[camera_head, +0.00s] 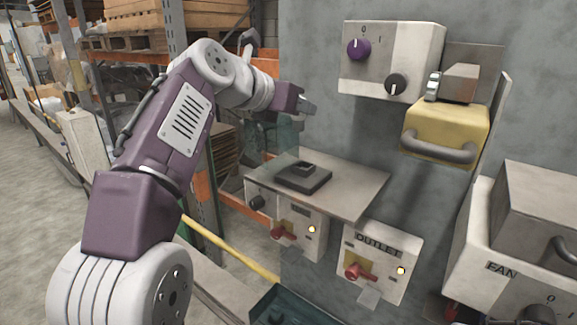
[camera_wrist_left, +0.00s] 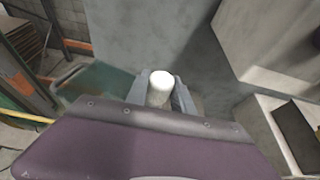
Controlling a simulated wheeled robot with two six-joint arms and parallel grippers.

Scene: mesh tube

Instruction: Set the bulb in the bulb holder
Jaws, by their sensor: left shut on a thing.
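My left gripper (camera_head: 303,105) is up in the air in front of the grey wall, above and a little behind the shelf in the picture. In the left wrist view its fingers are shut on a pale, rounded, white-topped piece (camera_wrist_left: 161,88), which looks like the bulb. The bulb cannot be made out in the head view. A dark square base with a small raised square socket (camera_head: 305,170), which looks like the bulb holder, sits on the metal shelf (camera_head: 352,190). It is apart from the gripper, and its socket looks empty. My right gripper is not in view.
A control box with knobs (camera_head: 385,62) and a yellow handled box (camera_head: 446,133) are on the wall at upper right. Switch boxes, one an OUTLET box (camera_head: 379,262), are below the shelf. A FAN unit (camera_head: 520,265) stands at right. A teal bin (camera_head: 262,300) is at bottom.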

